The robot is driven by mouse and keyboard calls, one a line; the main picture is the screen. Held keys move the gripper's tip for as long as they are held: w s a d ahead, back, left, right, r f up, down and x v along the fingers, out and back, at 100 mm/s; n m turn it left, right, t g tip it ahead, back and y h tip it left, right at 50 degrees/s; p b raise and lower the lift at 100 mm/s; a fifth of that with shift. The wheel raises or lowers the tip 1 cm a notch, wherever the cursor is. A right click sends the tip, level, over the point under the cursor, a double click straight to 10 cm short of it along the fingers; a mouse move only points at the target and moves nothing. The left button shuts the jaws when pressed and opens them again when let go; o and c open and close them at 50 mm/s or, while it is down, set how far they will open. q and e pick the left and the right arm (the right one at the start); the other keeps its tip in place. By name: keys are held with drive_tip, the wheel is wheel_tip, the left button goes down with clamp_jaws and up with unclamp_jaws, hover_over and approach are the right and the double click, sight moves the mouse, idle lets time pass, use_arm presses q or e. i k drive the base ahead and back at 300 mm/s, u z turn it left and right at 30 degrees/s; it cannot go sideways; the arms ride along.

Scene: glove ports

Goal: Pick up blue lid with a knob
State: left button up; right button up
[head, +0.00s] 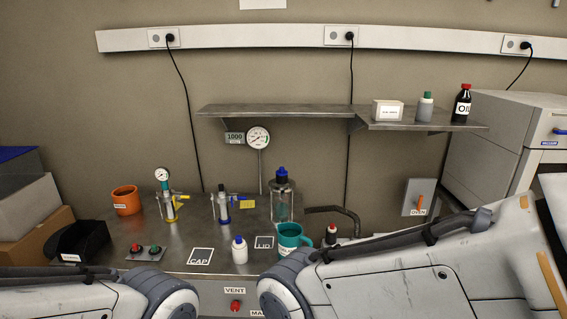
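The blue lid with a knob (282,175) sits on top of a clear glass jar (283,205), which stands upright towards the back of the metal bench. My two arms cross the bottom of the head view, one from the left and one from the right. Their grippers are not in view, so I cannot see whether they are open or shut. Nothing of mine touches the lid or the jar in this view.
A teal mug (289,239) and a white bottle with a blue cap (239,250) stand in front of the jar. A metal shelf (280,110) hangs above and behind. A gauge (258,137), two clamp-like fittings and an orange cup (126,200) are to the left.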

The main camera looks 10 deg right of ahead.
sight(282, 172)
drive_tip(key=z, duration=0.2)
drive_tip(key=i, duration=1.8)
drive_tip(key=z, duration=0.2)
